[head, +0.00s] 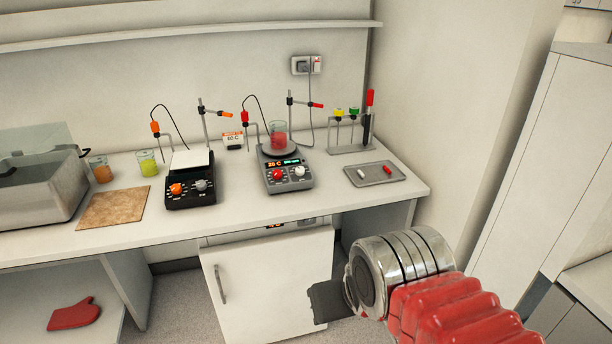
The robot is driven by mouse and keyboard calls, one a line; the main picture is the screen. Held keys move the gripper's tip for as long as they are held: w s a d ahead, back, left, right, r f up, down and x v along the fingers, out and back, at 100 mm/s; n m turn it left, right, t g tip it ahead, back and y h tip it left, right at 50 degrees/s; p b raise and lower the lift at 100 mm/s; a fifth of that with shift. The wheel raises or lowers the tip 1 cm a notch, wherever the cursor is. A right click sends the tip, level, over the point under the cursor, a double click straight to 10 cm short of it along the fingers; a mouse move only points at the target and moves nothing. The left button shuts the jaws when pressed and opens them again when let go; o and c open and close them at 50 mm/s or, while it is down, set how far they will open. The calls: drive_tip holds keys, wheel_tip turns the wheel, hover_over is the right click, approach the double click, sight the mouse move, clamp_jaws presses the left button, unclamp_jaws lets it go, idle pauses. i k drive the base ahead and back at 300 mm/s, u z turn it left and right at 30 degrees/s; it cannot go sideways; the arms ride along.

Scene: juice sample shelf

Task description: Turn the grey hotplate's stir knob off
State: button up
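The grey hotplate (289,184) stands on the bench at the middle, with a round top and a beaker of red liquid (278,138) on it. Its front has a lit display (283,162) with red and green characters, a red knob (277,174) on the left and a white knob (300,171) on the right. The knob labels and settings are too small to read. My gripper (328,301) is at the lower right, in front of and below the bench edge, well apart from the hotplate. Only a dark part of it shows beyond the metal wrist, so its opening is unclear.
A black hotplate (190,194) stands to the left, near a brown board (114,207) and a beaker of yellow-green liquid (147,164). A grey tray (375,183) lies to the right, below a rack (351,150). A white cabinet (265,285) is under the bench.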

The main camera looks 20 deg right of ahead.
sight(300, 171)
drive_tip(key=k, duration=0.2)
drive_tip(key=u, duration=0.35)
drive_tip(key=i, duration=1.45)
drive_tip(key=u, duration=0.2)
